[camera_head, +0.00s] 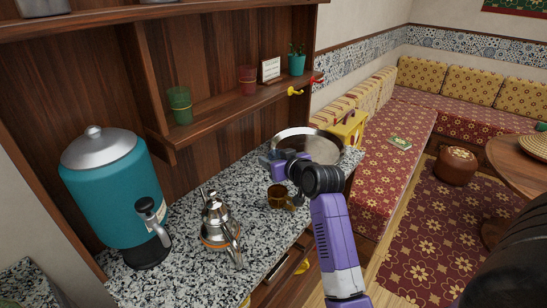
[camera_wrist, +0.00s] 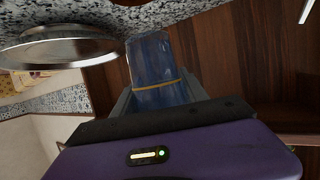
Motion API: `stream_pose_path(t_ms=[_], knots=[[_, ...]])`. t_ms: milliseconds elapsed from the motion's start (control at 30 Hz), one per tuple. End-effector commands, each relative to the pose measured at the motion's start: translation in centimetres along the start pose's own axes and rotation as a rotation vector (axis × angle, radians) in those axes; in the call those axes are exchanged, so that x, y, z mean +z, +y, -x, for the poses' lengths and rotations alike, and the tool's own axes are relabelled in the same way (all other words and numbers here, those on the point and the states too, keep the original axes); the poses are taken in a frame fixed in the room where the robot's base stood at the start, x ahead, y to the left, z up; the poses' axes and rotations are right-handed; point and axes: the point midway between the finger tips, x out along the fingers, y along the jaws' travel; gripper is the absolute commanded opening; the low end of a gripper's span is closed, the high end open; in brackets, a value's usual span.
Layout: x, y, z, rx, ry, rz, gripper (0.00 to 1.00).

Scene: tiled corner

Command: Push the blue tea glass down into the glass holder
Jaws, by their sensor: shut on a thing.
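The blue tea glass (camera_wrist: 152,68), clear blue with a yellow band, is between the fingers of my gripper (camera_wrist: 157,92) in the wrist view. My gripper is shut on it. In the head view, my gripper (camera_head: 273,162) is above the counter, behind and slightly above a brown-gold cup-shaped piece (camera_head: 278,197), which looks like the glass holder. The glass is mostly hidden by my gripper and arm there. The holder stands on the counter and does not show clearly in the wrist view. The glass appears apart from the holder.
A round metal tray (camera_head: 318,140) lies at the counter's back right and in the wrist view (camera_wrist: 60,50). A silver teapot (camera_head: 216,220) and a teal urn (camera_head: 110,190) stand left. A shelf (camera_head: 225,108) with glasses is above. Speckled counter (camera_head: 180,270) is free in front.

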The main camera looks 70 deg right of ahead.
Motion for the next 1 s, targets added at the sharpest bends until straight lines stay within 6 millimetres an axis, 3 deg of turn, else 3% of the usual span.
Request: stream_pose_path(t_ms=[400, 1000], knots=[[3.6, 0.0, -1.3, 0.0, 0.0, 0.0, 0.08], [3.9, 0.0, -1.4, 0.0, 0.0, 0.0, 0.08]])
